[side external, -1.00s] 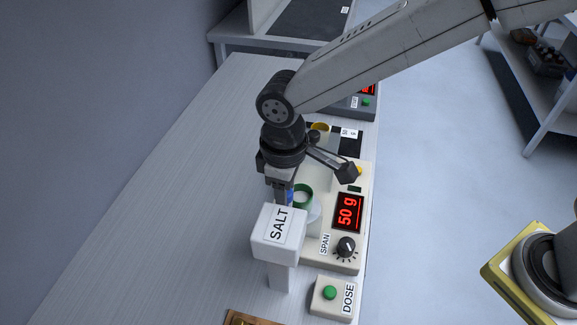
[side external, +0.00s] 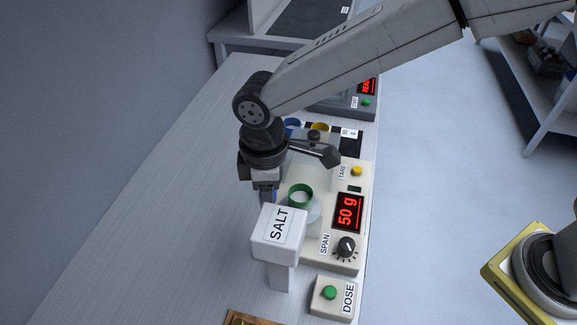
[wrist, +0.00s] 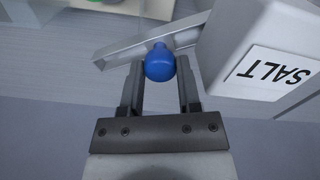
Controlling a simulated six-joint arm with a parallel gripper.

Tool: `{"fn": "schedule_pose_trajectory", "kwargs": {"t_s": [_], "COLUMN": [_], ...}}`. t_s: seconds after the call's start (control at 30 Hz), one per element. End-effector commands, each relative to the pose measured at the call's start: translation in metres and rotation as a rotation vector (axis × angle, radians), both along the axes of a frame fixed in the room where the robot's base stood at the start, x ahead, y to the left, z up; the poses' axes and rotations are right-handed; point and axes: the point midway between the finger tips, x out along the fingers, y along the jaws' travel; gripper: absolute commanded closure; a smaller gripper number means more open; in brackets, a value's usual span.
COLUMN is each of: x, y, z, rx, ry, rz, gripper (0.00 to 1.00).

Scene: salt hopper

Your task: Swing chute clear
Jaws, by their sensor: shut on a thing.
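The white salt hopper (side external: 278,232), marked SALT, stands at the front of the bench, and its corner also shows in the wrist view (wrist: 240,45). A grey channel-shaped chute (wrist: 122,52) extends from beside the hopper, with a round blue knob (wrist: 160,63) on it. My gripper (wrist: 160,78) is shut on the blue knob. In the side view my gripper (side external: 266,194) points down just behind the hopper, left of the green-rimmed cup (side external: 300,194). The chute is mostly hidden there. The cup stands on the scale (side external: 320,252), whose red display (side external: 348,211) reads 50 g.
The scale has a black SPAN dial (side external: 346,246) and a yellow TARE button (side external: 356,171). A DOSE box (side external: 332,298) with a green button sits in front. Blue (side external: 292,123) and yellow (side external: 320,127) rims show behind. The bench to the left is clear.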

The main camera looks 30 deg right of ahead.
Motion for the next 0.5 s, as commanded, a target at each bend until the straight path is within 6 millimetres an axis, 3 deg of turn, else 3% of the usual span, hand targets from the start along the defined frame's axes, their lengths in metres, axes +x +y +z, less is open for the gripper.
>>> {"fn": "schedule_pose_trajectory", "kwargs": {"t_s": [0.03, 0.07, 0.17, 0.5], "x": [0.0015, 0.0015, 0.0012, -0.001], "y": [0.0011, 0.0011, 0.001, 0.0002], "z": [0.0024, 0.0024, 0.0019, -0.0002], "rx": [0.006, 0.006, 0.004, 0.0], "ry": [-0.006, -0.006, -0.005, 0.002], "rz": [-0.002, -0.002, -0.002, -0.004], "gripper": [1.0, 0.54, 0.23, 0.22]}}
